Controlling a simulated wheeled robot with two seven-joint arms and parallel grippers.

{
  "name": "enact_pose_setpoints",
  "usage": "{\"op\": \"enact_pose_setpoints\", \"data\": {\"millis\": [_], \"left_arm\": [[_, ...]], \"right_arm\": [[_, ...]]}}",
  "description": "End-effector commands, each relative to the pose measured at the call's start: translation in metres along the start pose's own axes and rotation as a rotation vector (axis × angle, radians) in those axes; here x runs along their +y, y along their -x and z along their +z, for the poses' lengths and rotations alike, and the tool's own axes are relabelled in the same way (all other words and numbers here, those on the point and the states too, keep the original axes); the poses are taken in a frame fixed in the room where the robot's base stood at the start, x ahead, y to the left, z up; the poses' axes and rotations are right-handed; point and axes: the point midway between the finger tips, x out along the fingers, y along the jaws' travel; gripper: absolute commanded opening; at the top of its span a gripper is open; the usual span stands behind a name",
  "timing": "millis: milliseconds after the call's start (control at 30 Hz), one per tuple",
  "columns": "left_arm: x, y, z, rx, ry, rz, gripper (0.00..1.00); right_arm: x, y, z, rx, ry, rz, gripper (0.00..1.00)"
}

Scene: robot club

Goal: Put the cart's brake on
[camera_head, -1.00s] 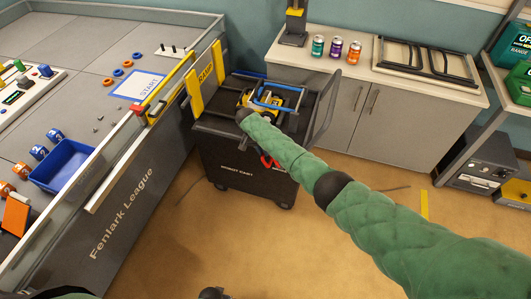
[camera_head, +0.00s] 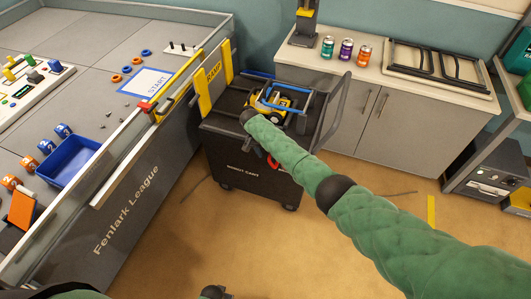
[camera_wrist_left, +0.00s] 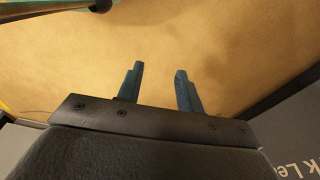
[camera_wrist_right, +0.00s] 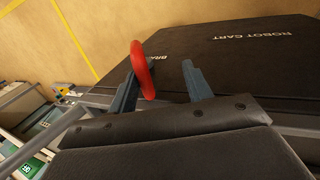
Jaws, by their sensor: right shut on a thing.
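The black cart (camera_head: 236,170), lettered ROBOT CART, stands beside the field table with a yellow and blue robot (camera_head: 270,103) on top. A red brake handle (camera_head: 273,162) shows on its front; it looks like a curved red piece in the right wrist view (camera_wrist_right: 142,70). The BRAKE lettering (camera_wrist_right: 153,58) is partly hidden behind the handle. My left gripper (camera_wrist_left: 158,70) is open and empty above the floor.
The field table (camera_head: 125,215) with a blue bin (camera_head: 65,160) borders the cart on the left. A cabinet (camera_head: 350,115) with several cans is behind. A shelf unit (camera_head: 490,165) stands at the right. The floor before the cart is clear.

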Motion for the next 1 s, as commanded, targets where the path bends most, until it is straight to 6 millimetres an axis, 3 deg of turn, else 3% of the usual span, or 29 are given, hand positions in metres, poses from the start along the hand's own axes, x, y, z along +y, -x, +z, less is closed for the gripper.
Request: {"op": "enact_pose_setpoints", "data": {"millis": [367,533,800,1000], "left_arm": [[0.001,-0.001,0.005,-0.005,0.000,0.001,0.36],[0.004,0.003,0.002,-0.009,0.002,0.005,0.36],[0.011,0.029,-0.010,-0.020,0.007,0.015,0.36],[0.013,0.037,-0.013,-0.024,0.009,0.018,0.36]], "right_arm": [[-0.004,0.007,0.000,0.004,0.003,-0.008,0.36],[-0.005,0.029,0.000,0.006,0.004,-0.011,0.36],[-0.003,0.066,0.001,0.003,0.002,-0.005,0.36],[-0.001,0.079,0.001,0.001,0.001,-0.002,0.36]]}}
